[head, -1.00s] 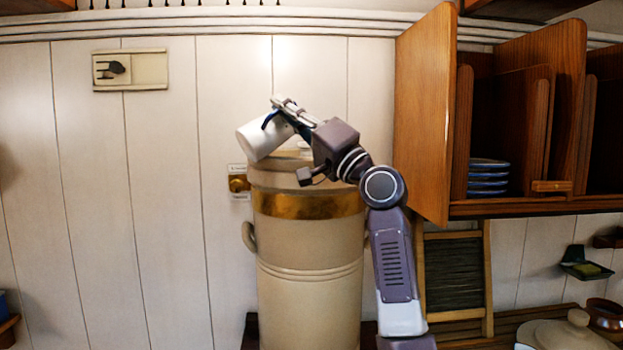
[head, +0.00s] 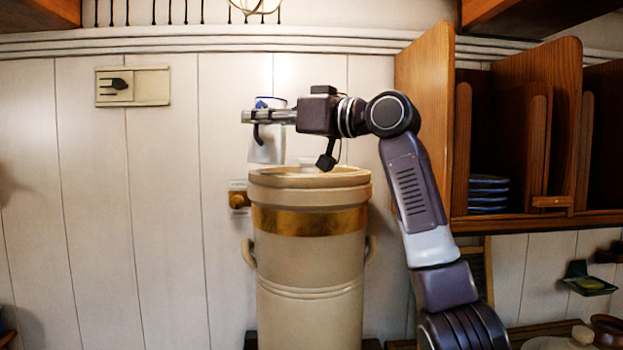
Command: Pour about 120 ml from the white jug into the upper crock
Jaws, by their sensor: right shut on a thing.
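The white jug (head: 268,153) is nearly upright behind my right gripper (head: 256,117), which is shut on it and hides part of it. Blue shows at its top and beside the fingers. The jug is above the left back part of the crock's rim. The upper crock (head: 307,253) is the top part of a tall beige stoneware vessel with a brass-coloured band and side handles. I cannot see into its mouth or see the level inside. No stream of liquid shows. My left gripper is out of view.
Blue plates (head: 488,194) are stacked in the cupboard. A small white object (head: 311,164) shows at the crock's top. The panelled wall (head: 165,220) is behind, with clear space left of the crock.

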